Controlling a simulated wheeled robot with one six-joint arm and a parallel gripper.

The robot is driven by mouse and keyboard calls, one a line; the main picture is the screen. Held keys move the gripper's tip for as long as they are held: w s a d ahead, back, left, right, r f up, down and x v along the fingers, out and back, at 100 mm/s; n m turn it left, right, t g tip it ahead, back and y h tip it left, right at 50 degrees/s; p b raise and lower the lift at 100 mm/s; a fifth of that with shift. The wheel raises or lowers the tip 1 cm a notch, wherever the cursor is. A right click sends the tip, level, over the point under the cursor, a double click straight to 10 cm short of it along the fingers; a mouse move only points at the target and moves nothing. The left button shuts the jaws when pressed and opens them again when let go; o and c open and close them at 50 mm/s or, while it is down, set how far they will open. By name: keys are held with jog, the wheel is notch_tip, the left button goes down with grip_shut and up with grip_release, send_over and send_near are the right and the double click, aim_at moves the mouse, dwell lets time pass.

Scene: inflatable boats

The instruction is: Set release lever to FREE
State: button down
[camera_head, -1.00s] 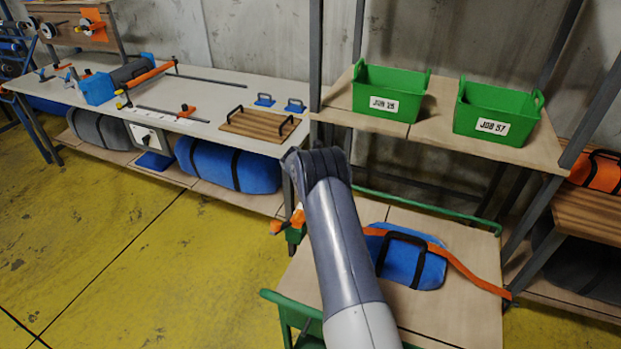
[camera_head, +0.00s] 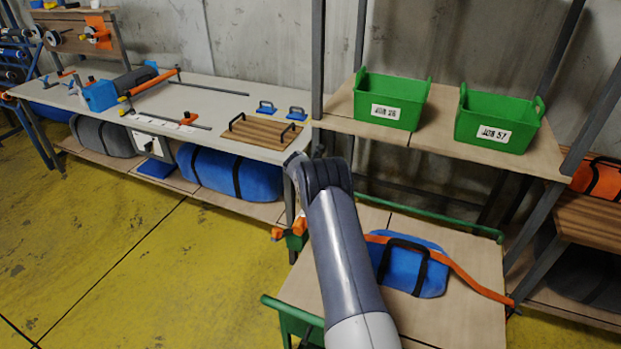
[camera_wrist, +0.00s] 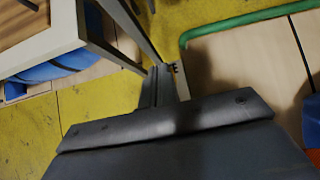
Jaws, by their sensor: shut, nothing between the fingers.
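An orange lever-like part (camera_head: 299,227) sits on a green post at the left corner of the cart (camera_head: 390,230), beside my arm in the head view. No FREE marking is legible, so I cannot tell for certain that this is the release lever. In the wrist view, my gripper (camera_wrist: 163,86) is dark, with its fingers together and nothing held. A small, partly hidden orange and dark part (camera_wrist: 176,69) shows just beyond its tips. I cannot tell whether they touch. In the head view, my gripper is hidden behind my arm.
A blue bag (camera_head: 420,278) with an orange strap lies on the cart. Two green bins (camera_head: 391,101) stand on a shelf above. A workbench (camera_head: 225,103) with tools is at the left. The yellow floor (camera_head: 150,265) in front of it is clear.

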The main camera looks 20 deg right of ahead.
jog(key=b+v, duration=0.2)
jog(key=v, duration=0.8)
jog(key=shift+s+a, duration=0.25)
jog(key=shift+s, duration=0.05)
jog(key=shift+w, duration=0.1)
jog(key=p+x, duration=0.1)
jog(key=x, duration=0.7)
jog(key=shift+w+d+f+p, duration=0.1)
jog(key=shift+d+f+p, duration=0.15)
jog(key=shift+p, duration=0.15)
jog(key=shift+s+a+f+p, duration=0.2)
jog(key=shift+s+a+f, duration=0.25)
jog(key=shift+s+a, duration=0.3)
jog(key=shift+s+a+f+p, duration=0.15)
jog(key=shift+s+a+f, duration=0.3)
jog(key=shift+s+a, duration=0.3)
